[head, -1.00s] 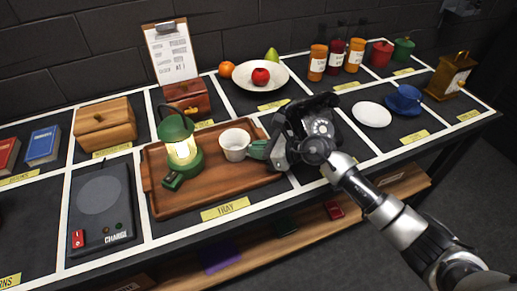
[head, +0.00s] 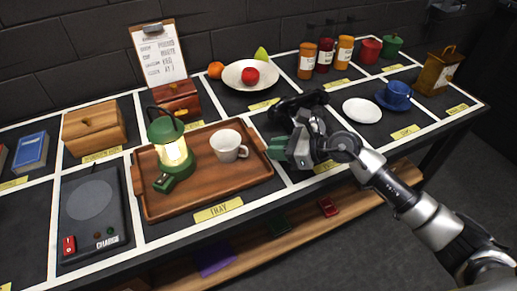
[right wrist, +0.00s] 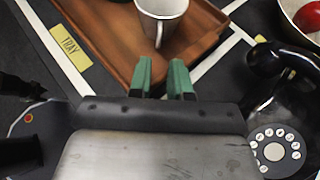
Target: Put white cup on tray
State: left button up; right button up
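The white cup (head: 225,146) stands upright on the right part of the wooden tray (head: 205,202), its handle toward the lower right. A green lantern (head: 172,150) stands on the tray's left part. My right gripper (head: 277,147) is just right of the cup, at the tray's right edge, apart from the cup and empty. In the right wrist view its green fingertips (right wrist: 162,75) show a gap between them, and the cup (right wrist: 161,14) is beyond them, cut by the top edge. My left gripper is not in view.
A black rotary telephone (head: 297,103) is close behind my right gripper, partly hidden by it. A white saucer (head: 362,110) and a blue cup (head: 397,95) are further right. A fruit plate (head: 238,80) is behind the tray. A charger pad (head: 92,205) is left of it.

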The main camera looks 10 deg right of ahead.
jog(key=v, duration=0.4)
jog(key=shift+r, duration=0.1)
